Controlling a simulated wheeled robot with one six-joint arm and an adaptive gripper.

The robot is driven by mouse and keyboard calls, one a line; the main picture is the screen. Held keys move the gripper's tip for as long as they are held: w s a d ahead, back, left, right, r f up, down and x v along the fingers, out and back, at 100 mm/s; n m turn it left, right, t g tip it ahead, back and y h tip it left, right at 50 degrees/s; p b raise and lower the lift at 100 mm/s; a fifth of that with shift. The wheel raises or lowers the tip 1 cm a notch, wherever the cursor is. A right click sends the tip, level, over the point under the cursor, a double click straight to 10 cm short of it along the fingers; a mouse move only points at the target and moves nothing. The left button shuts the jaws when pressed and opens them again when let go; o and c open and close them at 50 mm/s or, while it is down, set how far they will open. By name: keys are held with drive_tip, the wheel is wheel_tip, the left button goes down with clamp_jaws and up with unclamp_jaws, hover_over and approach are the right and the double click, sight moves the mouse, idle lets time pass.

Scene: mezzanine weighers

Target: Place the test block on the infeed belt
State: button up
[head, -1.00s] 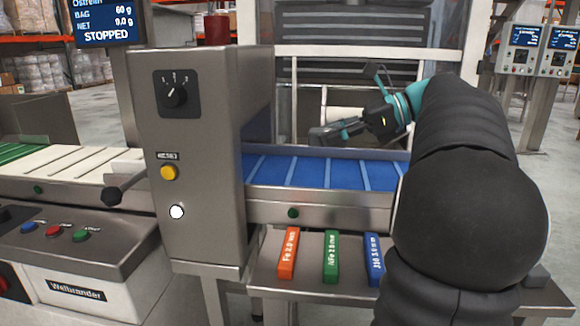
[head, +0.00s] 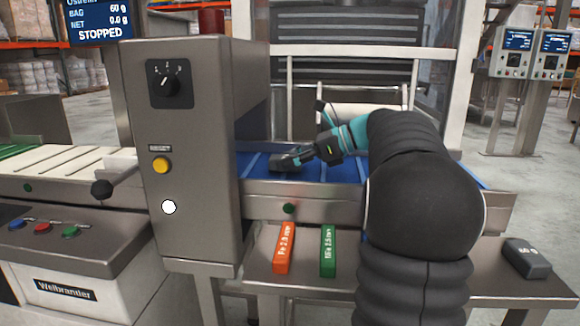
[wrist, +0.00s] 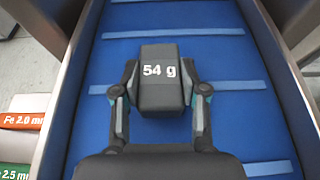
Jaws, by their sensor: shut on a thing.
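The blue infeed belt (wrist: 215,100) with light blue cross strips lies beneath the block in the wrist view. In the head view my gripper (head: 288,161) is low over the belt (head: 250,168), close to the grey cabinet. The block is small and dark there. I cannot tell for certain whether its underside touches the belt.
The grey cabinet (head: 190,228) with knob and buttons stands left of the belt. An orange bar (head: 284,250) and a green bar (head: 328,252) lie on the front shelf (head: 300,283). A dark 60 g block (head: 526,258) sits at the shelf's right.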

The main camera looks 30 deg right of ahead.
drive_tip(key=shift+f, duration=0.35)
drive_tip(key=shift+f, duration=0.1)
drive_tip(key=o, duration=1.1)
drive_tip(key=shift+o, duration=0.2)
drive_tip(key=p+v, duration=0.3)
drive_tip(key=v, duration=0.9)
